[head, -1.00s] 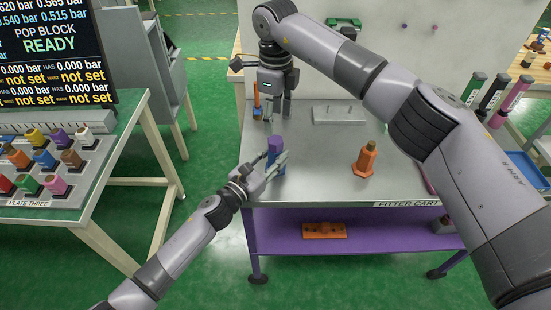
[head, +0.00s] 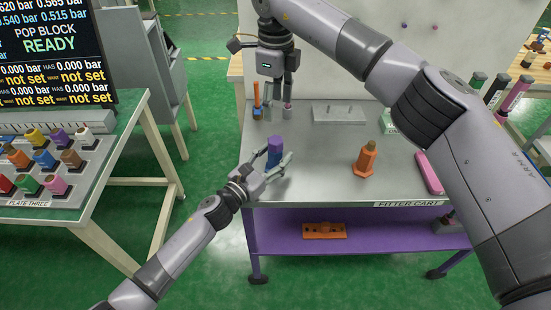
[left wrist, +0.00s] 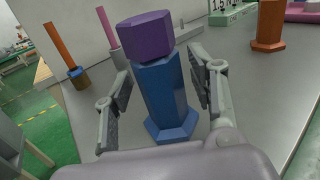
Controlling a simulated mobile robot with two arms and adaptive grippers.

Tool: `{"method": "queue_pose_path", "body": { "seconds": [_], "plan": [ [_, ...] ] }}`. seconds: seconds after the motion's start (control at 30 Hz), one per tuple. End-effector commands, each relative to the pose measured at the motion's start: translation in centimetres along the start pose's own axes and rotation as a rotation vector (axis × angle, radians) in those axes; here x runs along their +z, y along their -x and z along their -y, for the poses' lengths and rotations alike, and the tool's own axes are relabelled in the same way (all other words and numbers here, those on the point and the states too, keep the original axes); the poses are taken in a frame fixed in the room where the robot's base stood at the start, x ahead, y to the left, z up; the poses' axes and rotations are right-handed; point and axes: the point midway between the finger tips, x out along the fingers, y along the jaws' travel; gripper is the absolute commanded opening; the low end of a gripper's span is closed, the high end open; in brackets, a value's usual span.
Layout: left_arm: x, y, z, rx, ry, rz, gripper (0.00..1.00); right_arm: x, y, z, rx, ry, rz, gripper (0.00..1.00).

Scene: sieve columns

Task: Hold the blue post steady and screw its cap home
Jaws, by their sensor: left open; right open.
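The blue post (left wrist: 163,92) stands upright on the cart top, with a purple cap (left wrist: 146,36) sitting on its upper end. The post (head: 274,160) and cap (head: 275,144) also show in the head view near the cart's front left. My left gripper (head: 279,162) is open, its fingers on either side of the post; the left wrist view shows gaps between the pads and the post. My right gripper (head: 278,109) is open and points down behind the post, toward the cart's back left, apart from the cap. Whether the cap is seated on its thread cannot be seen.
An orange post (head: 366,161) stands to the right on the fitter cart (head: 320,185). A grey plate (head: 339,114) lies at the back, a pink piece (head: 429,172) at the right. A thin orange post (head: 256,97) stands near my right gripper. The cart top between them is clear.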

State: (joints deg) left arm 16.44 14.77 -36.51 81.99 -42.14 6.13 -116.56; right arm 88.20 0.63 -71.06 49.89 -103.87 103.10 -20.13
Motion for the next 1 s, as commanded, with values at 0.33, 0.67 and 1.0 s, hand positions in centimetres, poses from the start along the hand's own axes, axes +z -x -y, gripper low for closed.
{"method": "queue_pose_path", "body": {
  "seconds": [0.33,0.67,1.0],
  "plan": [
    [-0.1,0.5,0.0,0.0,0.0,-0.001,0.54,0.0,0.0,0.0,0.0,0.0,0.0,0.56],
    [-0.1,6.6,0.0,-0.001,-0.001,-0.003,0.54,0.0,0.0,0.0,0.0,0.0,0.0,0.56],
    [-0.1,11.6,0.0,0.0,0.0,-0.001,0.54,0.0,0.0,0.0,0.0,0.0,0.0,0.56]
  ]
}}
